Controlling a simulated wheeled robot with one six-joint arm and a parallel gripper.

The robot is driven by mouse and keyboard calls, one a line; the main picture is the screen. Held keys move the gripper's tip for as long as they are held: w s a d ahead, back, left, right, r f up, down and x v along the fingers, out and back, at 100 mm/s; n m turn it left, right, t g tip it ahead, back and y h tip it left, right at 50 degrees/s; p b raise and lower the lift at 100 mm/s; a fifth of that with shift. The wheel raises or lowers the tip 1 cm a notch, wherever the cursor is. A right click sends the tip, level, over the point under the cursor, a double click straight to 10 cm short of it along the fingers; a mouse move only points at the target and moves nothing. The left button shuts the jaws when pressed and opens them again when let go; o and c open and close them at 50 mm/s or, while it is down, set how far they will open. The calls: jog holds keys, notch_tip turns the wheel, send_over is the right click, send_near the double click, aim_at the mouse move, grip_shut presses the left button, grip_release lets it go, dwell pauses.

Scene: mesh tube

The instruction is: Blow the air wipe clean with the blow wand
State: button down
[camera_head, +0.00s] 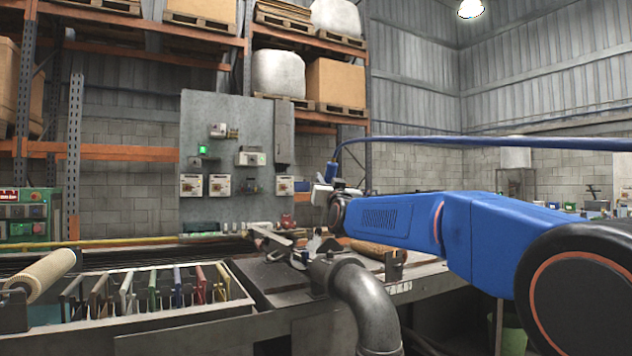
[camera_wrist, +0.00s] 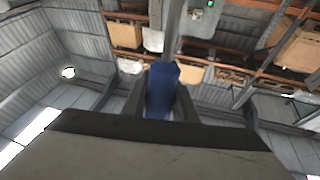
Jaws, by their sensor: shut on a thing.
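My gripper (camera_wrist: 160,104) is shut on a blue piece, which I take to be the blow wand (camera_wrist: 161,84). The blue piece stands between the two dark fingers in the wrist view, and its far end is not clear. In the head view my blue arm reaches in from the right, and its wrist end is above the machine bench. The gripper and the wand are small there and partly hidden by the wrist. I cannot pick out the air wipe for certain among the small metal parts (camera_head: 300,249) on the bench below the wrist.
A grey bent pipe (camera_head: 364,302) rises in front of the bench. A rack of coloured plates (camera_head: 165,290) and a mesh roll (camera_head: 48,274) are at the left. A grey panel with devices (camera_head: 236,135) stands behind. A blue hose (camera_head: 480,143) crosses above my arm.

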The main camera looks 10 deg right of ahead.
jog(key=shift+w+a+f, duration=0.1)
jog(key=shift+w+f, duration=0.15)
jog(key=shift+f, duration=0.45)
jog(key=shift+w+a+f, duration=0.1)
jog(key=shift+w+f, duration=0.2)
jog(key=shift+f, duration=0.35)
jog(key=shift+w+a+f, duration=0.1)
jog(key=shift+w+f, duration=0.15)
jog(key=shift+f, duration=0.45)
jog(key=shift+r, duration=0.1)
